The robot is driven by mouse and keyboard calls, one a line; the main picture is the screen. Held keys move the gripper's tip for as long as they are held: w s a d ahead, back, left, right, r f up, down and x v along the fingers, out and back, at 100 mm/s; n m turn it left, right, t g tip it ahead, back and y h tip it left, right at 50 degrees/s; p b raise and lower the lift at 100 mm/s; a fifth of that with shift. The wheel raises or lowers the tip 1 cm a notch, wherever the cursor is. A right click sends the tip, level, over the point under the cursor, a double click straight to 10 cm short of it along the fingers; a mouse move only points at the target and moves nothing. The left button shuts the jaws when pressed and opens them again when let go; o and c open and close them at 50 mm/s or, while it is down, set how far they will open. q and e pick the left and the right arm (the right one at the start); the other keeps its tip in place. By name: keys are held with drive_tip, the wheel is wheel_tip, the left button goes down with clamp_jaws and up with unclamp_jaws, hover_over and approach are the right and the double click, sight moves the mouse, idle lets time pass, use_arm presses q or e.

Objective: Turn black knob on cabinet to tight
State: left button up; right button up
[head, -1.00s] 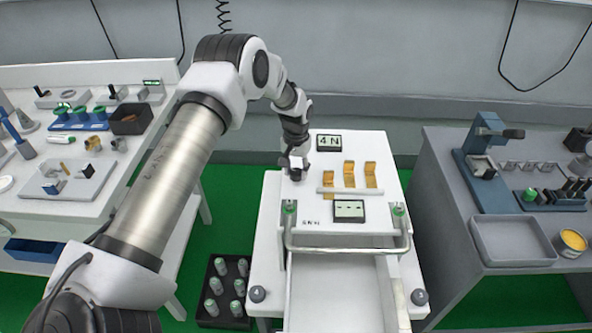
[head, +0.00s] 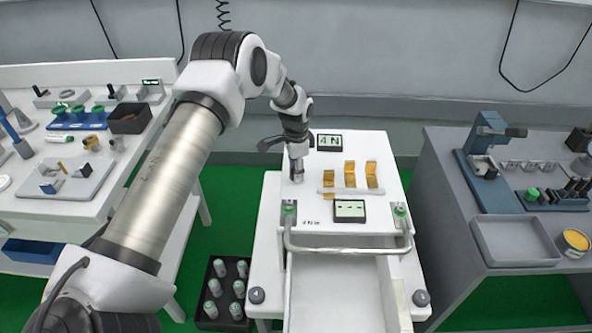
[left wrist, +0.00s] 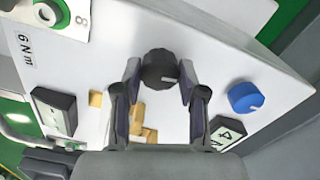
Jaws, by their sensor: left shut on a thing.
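The black knob (left wrist: 160,70) stands on the white top of the cabinet (head: 380,146), with a pale pointer mark on its face toward the right in the left wrist view. My left gripper (left wrist: 159,84) has one finger on each side of the knob and is shut on it. In the head view my left gripper (head: 296,178) points down at the back left of the cabinet top and hides the knob. A blue knob (left wrist: 247,97) sits apart, to the right in the left wrist view. My right gripper is out of view.
Brass brackets (head: 349,174) and a small display (head: 349,210) stand right of the gripper. A "4 N" sign (head: 329,142) is close behind. A metal handle (head: 345,249) spans the front. Benches stand at both sides.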

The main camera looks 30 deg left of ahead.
use_arm(q)
drive_tip(key=shift+s+f+m, duration=0.15)
drive_tip(key=shift+m, duration=0.65)
drive_tip(key=o, duration=1.1)
drive_tip(key=shift+o, duration=0.2)
wheel_tip(320, 180, up, 12)
